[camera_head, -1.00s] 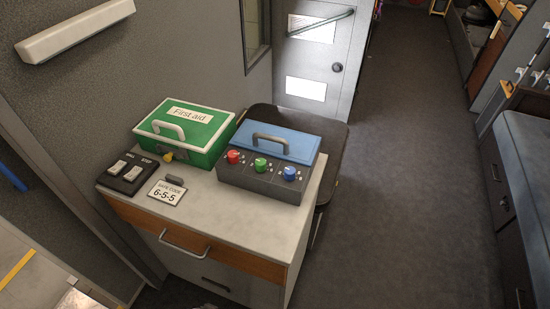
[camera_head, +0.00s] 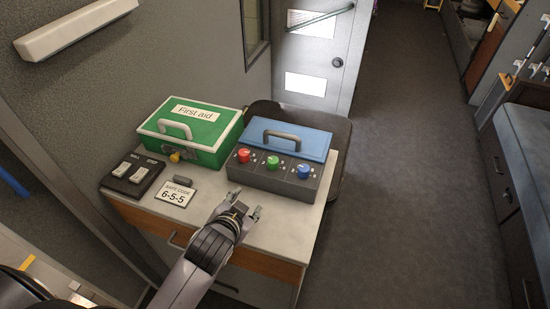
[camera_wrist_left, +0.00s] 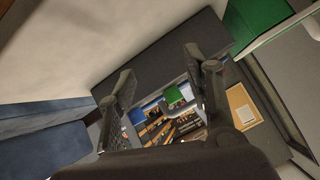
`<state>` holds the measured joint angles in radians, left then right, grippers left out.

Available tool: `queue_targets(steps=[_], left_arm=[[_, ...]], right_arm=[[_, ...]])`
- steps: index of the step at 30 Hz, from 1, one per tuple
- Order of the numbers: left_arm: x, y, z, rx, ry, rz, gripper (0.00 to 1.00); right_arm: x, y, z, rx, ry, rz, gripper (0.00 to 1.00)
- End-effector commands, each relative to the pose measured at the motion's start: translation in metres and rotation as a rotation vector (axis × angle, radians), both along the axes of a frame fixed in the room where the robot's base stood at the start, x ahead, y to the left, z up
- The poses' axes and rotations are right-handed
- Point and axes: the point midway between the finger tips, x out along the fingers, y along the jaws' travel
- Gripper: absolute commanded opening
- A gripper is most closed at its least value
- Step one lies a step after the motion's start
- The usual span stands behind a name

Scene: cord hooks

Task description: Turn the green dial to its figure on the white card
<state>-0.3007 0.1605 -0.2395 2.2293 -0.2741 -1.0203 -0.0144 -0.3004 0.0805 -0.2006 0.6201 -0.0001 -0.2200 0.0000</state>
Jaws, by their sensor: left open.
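The green dial (camera_head: 272,162) sits between the red dial (camera_head: 243,155) and the blue dial (camera_head: 303,171) on the dark front of a blue-topped box (camera_head: 285,182). Its exact setting is too small to read. The white card (camera_head: 174,194) lies on the cabinet top to the left and reads "Safe code 6-5-5". My left gripper (camera_head: 245,203) is open and empty, in front of the box and apart from the dials. Its spread fingers also show in the left wrist view (camera_wrist_left: 158,62), where I cannot make out the dials. My right gripper is not in view.
A green first aid box (camera_head: 190,133) stands left of the dial box. A black panel with two white switches (camera_head: 132,178) lies at the cabinet's left. The bare cabinet top (camera_head: 285,222) is clear in front of the dial box.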

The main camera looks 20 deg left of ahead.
Motion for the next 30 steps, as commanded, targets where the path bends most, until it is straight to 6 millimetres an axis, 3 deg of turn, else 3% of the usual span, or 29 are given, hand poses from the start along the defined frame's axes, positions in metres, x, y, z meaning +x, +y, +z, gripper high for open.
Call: queue_targets(steps=[1, 5, 9, 13, 15, 17, 20, 24, 27, 30], left_arm=[[0.021, -0.004, 0.018, 0.03, -0.086, -0.027, 0.47], [0.074, -0.025, 0.078, 0.136, -0.353, -0.125, 0.47], [0.12, -0.073, 0.168, 0.307, -0.727, -0.304, 0.47], [0.13, -0.134, 0.241, 0.497, -1.063, -0.524, 0.47], [0.125, -0.17, 0.268, 0.607, -1.226, -0.663, 0.47], [0.116, -0.201, 0.283, 0.707, -1.355, -0.795, 0.47], [0.099, -0.245, 0.289, 0.882, -1.531, -1.038, 0.47], [0.081, -0.282, 0.263, 1.142, -1.678, -1.436, 0.47], [0.079, -0.283, 0.23, 1.327, -1.686, -1.759, 0.47], [0.089, -0.259, 0.196, 1.498, -1.584, -2.106, 0.47]], right_arm=[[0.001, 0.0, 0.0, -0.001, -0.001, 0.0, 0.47], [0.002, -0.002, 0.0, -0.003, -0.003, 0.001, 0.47], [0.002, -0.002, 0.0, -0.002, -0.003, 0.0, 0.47], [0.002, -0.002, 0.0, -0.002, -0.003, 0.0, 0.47], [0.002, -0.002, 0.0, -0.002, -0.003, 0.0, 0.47], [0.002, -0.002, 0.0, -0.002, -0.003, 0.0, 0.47], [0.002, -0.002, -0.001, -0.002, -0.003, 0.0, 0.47], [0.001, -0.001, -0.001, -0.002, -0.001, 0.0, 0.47], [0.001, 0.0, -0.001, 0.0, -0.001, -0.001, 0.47], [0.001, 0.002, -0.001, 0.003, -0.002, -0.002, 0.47]])
